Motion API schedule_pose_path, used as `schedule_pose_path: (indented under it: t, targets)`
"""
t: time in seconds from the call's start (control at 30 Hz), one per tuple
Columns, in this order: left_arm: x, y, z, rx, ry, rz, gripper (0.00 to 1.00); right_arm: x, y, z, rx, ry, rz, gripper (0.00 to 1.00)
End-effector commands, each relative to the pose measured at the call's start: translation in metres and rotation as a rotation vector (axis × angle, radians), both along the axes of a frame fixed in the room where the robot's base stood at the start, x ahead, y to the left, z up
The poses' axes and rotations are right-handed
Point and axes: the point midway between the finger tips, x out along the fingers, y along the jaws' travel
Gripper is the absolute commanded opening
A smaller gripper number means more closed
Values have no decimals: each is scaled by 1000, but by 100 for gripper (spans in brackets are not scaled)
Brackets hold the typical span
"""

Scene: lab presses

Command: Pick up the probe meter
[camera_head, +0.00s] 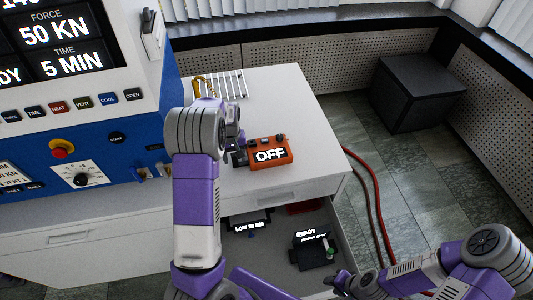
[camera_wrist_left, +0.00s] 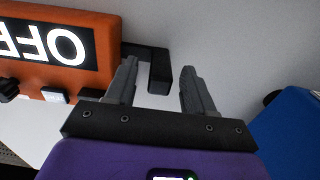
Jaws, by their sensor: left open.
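The orange probe meter (camera_head: 270,152) with a lit "OFF" display lies on the white cabinet top, right of my left arm. In the left wrist view its orange body (camera_wrist_left: 30,77) fills the upper left, and a black bracket-like handle (camera_wrist_left: 159,72) sticks out from its side. My left gripper (camera_head: 238,154) is at the meter's left side. In the wrist view its open fingers (camera_wrist_left: 155,85) have the black handle end between or just beyond them; contact cannot be told. My right gripper (camera_head: 342,282) is low in the head view, over the drawer's right edge, its jaws unclear.
A blue-and-white press (camera_head: 110,150) with buttons stands at the left. A wire rack (camera_head: 228,85) lies behind the meter. An open drawer (camera_head: 270,262) below holds black devices with lit displays (camera_head: 312,250). A red hose (camera_head: 378,205) and a dark box (camera_head: 418,90) are at right.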

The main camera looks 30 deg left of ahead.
Motion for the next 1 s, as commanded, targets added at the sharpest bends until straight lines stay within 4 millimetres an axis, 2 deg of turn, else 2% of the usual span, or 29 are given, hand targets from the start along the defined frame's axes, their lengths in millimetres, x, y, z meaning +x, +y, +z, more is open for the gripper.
schedule_pose_path:
  t: [0.1,0.43,1.0]
  targets:
    - [0,0,1,0,-1,0,52,0,0,1,0,0,0,38]
    - [0,0,1,0,-1,0,1,0,0,1,0,0,0,38]
    - [0,0,2,0,-1,0,0,0,0,1,0,0,0,38]
